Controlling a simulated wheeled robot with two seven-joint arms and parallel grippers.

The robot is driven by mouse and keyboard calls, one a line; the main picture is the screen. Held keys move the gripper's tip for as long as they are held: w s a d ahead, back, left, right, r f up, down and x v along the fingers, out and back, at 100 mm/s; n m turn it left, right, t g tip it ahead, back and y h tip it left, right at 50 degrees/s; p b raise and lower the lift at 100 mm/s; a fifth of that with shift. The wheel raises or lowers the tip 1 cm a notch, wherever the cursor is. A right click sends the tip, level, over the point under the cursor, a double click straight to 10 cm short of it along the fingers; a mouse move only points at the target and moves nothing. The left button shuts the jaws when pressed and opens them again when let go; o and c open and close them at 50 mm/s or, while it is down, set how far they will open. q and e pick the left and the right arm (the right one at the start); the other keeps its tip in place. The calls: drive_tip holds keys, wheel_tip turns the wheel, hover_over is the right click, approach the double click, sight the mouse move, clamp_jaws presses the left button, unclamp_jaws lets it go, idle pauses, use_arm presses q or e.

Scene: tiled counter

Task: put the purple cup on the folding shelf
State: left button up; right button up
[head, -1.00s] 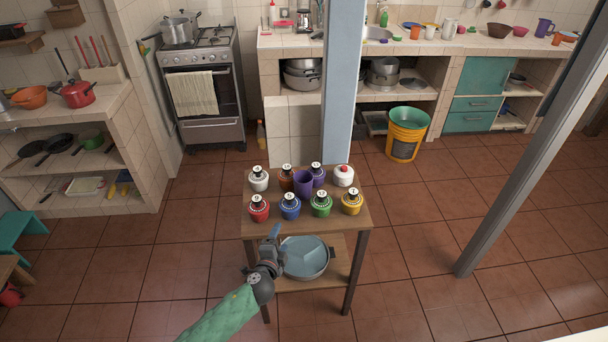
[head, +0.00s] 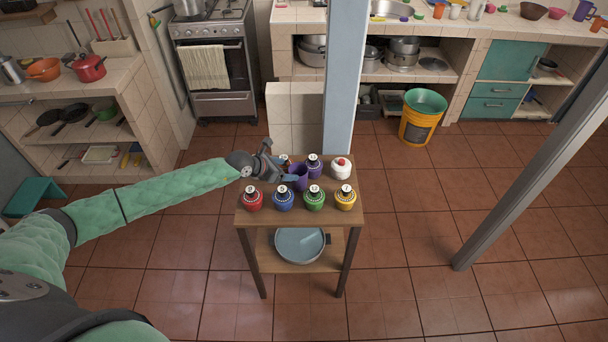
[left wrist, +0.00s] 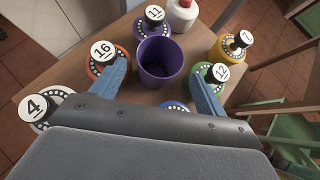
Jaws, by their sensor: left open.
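The purple cup (head: 299,181) stands upright on the top board of a small two-level wooden stand (head: 337,222), among several numbered round bottles. I cannot tell for sure whether this stand is the folding shelf. My left gripper (head: 282,165) reaches in from the left, low over the stand's left part. In the left wrist view its open blue fingers (left wrist: 160,82) point at the cup (left wrist: 163,62), one on either side, with gaps visible. The cup looks empty. The gripper partly hides the back-left bottles in the head view. My right gripper is out of view.
A purple bottle (head: 313,168) and a white red-topped one (head: 341,168) stand behind. A round grey-blue pan (head: 300,244) sits on the lower board. A pillar (head: 343,90) rises behind.

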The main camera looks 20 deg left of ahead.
sight(298, 171)
use_arm(q)
drive_tip(key=shift+f+b+x, duration=0.2)
drive_tip(key=shift+b+x, duration=0.1)
drive_tip(key=shift+x, duration=3.35)
drive_tip(key=shift+s+a, duration=0.1)
drive_tip(key=c, duration=0.8)
